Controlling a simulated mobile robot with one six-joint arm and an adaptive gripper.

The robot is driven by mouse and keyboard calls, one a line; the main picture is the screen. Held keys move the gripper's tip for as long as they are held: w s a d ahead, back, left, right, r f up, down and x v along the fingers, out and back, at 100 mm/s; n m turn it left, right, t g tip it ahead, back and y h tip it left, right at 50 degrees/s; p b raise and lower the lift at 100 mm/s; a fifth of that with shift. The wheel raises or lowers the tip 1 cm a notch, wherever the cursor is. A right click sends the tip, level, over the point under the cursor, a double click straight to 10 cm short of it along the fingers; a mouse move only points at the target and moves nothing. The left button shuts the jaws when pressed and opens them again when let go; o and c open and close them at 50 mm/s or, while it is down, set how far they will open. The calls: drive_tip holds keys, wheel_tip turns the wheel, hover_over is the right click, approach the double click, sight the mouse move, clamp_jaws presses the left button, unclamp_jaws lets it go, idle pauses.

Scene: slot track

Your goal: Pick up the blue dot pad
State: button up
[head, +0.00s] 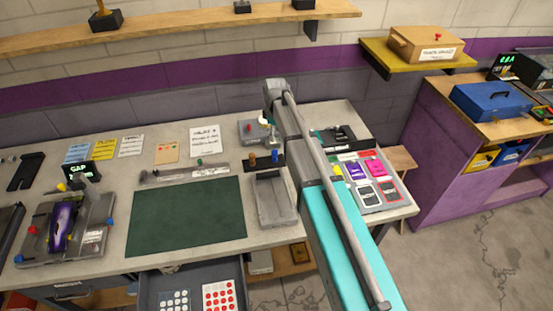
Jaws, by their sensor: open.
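Two dotted pads lie in the open drawer (146,291) at the bottom of the head view. The left pad (174,301) has pale dots on a darker ground and is cut off by the frame edge; its dot colour is hard to tell, but it may be the blue dot pad. The right pad (218,297) is white with red dots. My gripper (270,136) is small and partly hidden by my arm, above the back of the bench near a grey fixture (250,131). It is open, far from the drawer and up and to the right of the pads.
The bench holds a dark green mat (186,216), a grey tray (271,201), a jig with a purple car body (62,228) and a rack of coloured cards (372,183). The drawer is below the bench's front edge. A purple cabinet (455,170) stands at right.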

sight(274, 156)
drive_tip(key=shift+f+b, duration=3.4)
drive_tip(key=shift+f, duration=0.35)
drive_tip(key=shift+f, duration=0.1)
drive_tip(key=shift+a+f+b, duration=0.15)
drive_tip(key=shift+f+b, duration=2.3)
drive_tip(key=shift+b, duration=0.15)
clamp_jaws()
